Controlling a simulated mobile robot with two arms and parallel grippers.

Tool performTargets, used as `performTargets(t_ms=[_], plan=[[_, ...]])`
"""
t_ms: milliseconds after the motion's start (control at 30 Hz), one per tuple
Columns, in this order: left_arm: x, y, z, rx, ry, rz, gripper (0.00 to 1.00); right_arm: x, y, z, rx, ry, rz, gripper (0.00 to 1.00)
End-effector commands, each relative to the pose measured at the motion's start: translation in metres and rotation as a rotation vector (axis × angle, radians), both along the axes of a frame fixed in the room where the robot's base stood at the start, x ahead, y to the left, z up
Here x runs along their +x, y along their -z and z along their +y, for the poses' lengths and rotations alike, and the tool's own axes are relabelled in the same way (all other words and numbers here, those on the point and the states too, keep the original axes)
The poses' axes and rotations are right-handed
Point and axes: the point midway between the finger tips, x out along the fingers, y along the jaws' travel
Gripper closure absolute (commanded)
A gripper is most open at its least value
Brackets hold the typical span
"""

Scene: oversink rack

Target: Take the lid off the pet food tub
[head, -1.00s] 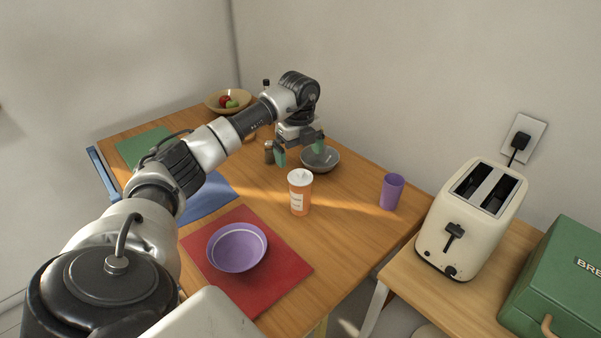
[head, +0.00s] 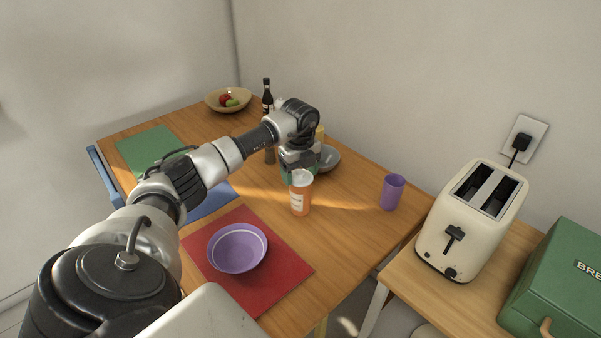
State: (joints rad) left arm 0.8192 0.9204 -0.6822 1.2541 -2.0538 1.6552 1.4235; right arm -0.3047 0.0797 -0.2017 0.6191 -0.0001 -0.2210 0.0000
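The orange tub (head: 300,202) with a white label and a white lid (head: 301,177) stands upright on the wooden table, and the lid is on it. My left gripper (head: 301,174) is low, right at the back of the tub at lid height. One green fingertip shows at the left of the lid; the other is mostly hidden. The fingers look apart, with nothing lifted. I cannot tell whether they touch the lid. My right gripper is not in view.
A purple bowl (head: 237,248) sits on a red mat (head: 285,280) in front. A purple cup (head: 391,192) stands to the right. A grey bowl (head: 329,158) and a dark bottle (head: 267,95) are behind. A toaster (head: 470,222) stands on the side table.

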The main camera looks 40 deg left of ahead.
Motion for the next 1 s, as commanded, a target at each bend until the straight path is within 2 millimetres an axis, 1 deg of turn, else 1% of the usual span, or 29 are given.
performTargets(t_ms=[33,100,333,467,567,667,733,800,1000], plan=[[0.0,0.0,0.0,0.0,0.0,0.0,0.41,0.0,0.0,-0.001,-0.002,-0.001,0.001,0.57],[0.0,0.0,0.0,0.0,0.0,0.0,0.52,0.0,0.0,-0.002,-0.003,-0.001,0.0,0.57],[0.0,-0.001,0.0,0.0,0.0,0.0,0.52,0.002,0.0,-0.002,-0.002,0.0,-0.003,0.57],[0.0,-0.005,0.0,0.0,0.0,-0.002,0.52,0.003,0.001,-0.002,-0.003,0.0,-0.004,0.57],[0.0,-0.014,0.0,0.001,0.0,-0.002,0.52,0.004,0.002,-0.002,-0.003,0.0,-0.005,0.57],[0.001,-0.03,0.001,0.001,0.001,-0.004,0.52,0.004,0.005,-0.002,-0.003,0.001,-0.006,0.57],[0.002,-0.045,-0.001,0.001,0.001,-0.005,0.52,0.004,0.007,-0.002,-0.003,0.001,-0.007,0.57],[0.014,-0.052,-0.017,-0.003,0.005,-0.005,0.52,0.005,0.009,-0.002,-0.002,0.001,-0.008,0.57],[0.042,-0.079,-0.052,-0.002,0.003,-0.004,0.52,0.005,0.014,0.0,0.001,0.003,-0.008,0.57]])
